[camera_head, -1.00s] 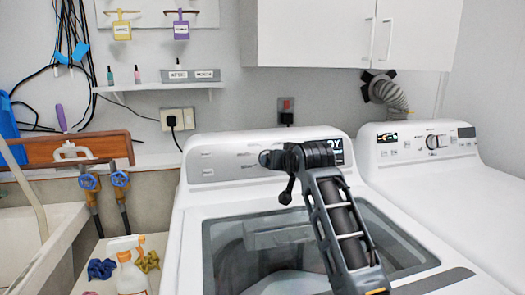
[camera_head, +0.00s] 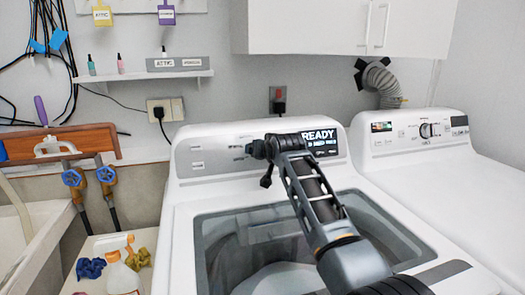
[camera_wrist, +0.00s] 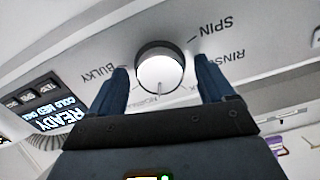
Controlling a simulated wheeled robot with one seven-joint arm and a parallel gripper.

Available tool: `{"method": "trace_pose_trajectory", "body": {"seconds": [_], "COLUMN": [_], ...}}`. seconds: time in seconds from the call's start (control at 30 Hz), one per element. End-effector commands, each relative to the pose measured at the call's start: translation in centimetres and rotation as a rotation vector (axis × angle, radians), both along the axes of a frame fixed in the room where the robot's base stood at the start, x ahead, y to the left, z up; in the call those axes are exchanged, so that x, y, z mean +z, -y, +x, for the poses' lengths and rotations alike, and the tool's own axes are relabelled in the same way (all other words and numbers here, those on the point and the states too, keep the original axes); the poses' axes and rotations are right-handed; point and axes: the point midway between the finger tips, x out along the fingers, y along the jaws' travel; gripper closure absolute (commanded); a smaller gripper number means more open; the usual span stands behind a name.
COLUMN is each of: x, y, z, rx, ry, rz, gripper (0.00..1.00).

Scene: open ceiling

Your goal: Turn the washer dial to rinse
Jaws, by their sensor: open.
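The washer (camera_head: 185,215) has a control panel with a lit display (camera_head: 322,142) reading READY. In the wrist view the round white dial (camera_wrist: 160,72) with a dark rim sits on the panel, ringed by the labels SPIN, RINSE, BULKY and a partly hidden one that seems to read NORMAL. A thin mark on the dial's lower edge points toward that last label. My gripper (camera_wrist: 163,80) is open, with one blue finger on each side of the dial. I cannot tell whether the fingers touch it. In the head view my gripper (camera_head: 253,149) hides the dial.
A second white machine with its own knob (camera_head: 428,130) stands at the right. A wall cabinet (camera_head: 320,25) hangs above. A shelf (camera_head: 150,75), a sink (camera_head: 25,235) and a spray bottle (camera_head: 122,275) are at the left. The lid glass (camera_head: 225,250) lies below my arm.

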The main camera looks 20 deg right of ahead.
Motion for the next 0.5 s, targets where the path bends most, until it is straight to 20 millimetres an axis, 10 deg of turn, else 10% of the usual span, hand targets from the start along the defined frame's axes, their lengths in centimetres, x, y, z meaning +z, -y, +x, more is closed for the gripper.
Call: {"method": "trace_pose_trajectory", "body": {"seconds": [0.5], "x": [-0.13], "y": [0.01], "z": [0.38], "rx": [0.000], "ry": [0.000], "rz": [0.000], "gripper": [0.29]}}
